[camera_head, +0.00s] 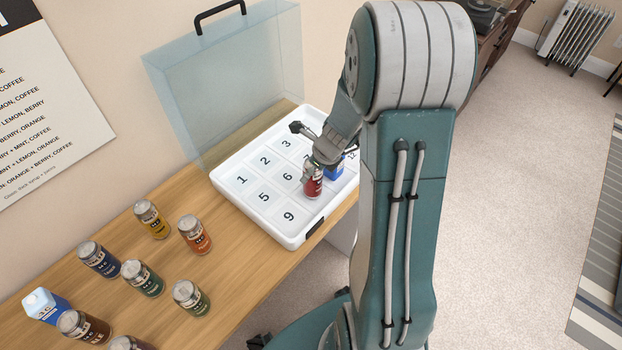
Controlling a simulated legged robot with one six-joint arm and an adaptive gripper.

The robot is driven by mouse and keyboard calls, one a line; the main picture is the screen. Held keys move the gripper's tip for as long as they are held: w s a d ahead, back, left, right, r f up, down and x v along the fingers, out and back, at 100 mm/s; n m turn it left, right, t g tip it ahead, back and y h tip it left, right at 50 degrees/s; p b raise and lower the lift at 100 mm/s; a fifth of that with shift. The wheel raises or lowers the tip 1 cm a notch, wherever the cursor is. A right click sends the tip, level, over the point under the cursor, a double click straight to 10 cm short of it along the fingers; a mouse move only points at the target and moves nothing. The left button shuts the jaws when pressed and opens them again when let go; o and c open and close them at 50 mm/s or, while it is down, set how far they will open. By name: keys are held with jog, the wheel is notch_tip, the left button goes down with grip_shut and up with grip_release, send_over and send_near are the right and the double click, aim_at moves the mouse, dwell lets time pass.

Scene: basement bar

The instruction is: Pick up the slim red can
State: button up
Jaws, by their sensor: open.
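The slim red can (312,184) stands upright in the white numbered tray (247,219), in a compartment right of the one marked 9 and below the one marked 6. My gripper (309,146) is above and behind the can, with its dark fingers spread. One finger points out to the left over the tray; the other is partly hidden by my arm and lies close to the can's top. I cannot tell whether it touches the can. A blue carton (335,172) stands just behind and to the right of the can, partly covered.
Several cans stand on the wooden counter at left, including a yellow (152,219), an orange (195,234) and a dark blue one (99,260). A blue-and-white carton (45,306) stands there too. A clear raised lid (225,85) stands behind the tray. My arm hides the tray's right side.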

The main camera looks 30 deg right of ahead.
jog(key=shift+w+d+f, duration=0.1)
jog(key=shift+w+f, duration=0.1)
jog(key=shift+f, duration=0.35)
jog(key=shift+w+d+f, duration=0.1)
jog(key=shift+w+f, duration=0.1)
jog(key=shift+f, duration=0.3)
jog(key=shift+a, duration=0.25)
jog(key=c, duration=1.2)
jog(key=shift+d+r, duration=0.1)
jog(key=shift+r, duration=0.05)
